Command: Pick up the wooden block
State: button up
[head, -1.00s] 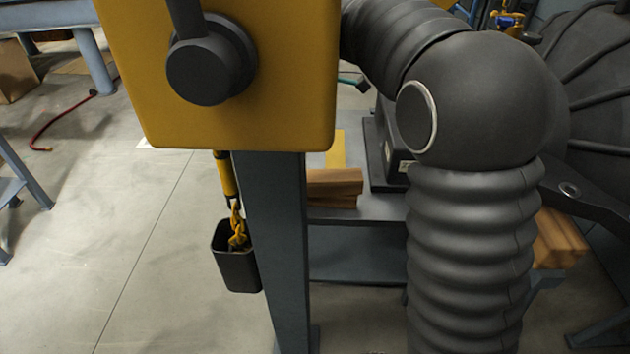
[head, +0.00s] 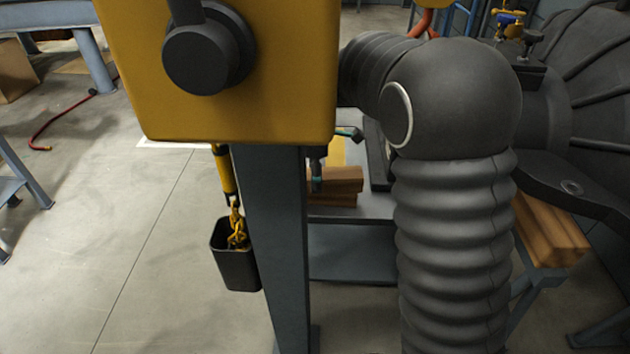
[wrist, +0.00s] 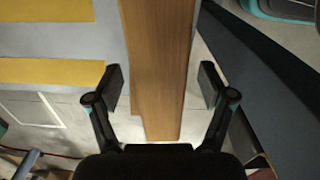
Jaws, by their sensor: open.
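The wooden block (wrist: 158,65) runs down the middle of the wrist view, long and brown, between the two open fingers of my gripper (wrist: 160,85). A gap shows on each side of the block, and I see no contact with it. In the head view, brown wood (head: 345,180) lies stacked on a grey bench, partly hidden by a grey post. The teal-marked gripper tip (head: 317,178) shows beside that wood, mostly hidden behind the post and yellow housing.
A yellow housing (head: 240,110) on a grey post (head: 272,250) blocks much of the head view. A dark bin (head: 236,262) with chain hangs left of the post. More timber (head: 550,235) lies at the right. A dark-sided object (wrist: 255,80) stands right of the block.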

jog(key=shift+f, duration=0.25)
jog(key=c, duration=1.4)
jog(key=shift+c, duration=0.7)
jog(key=shift+r, duration=0.2)
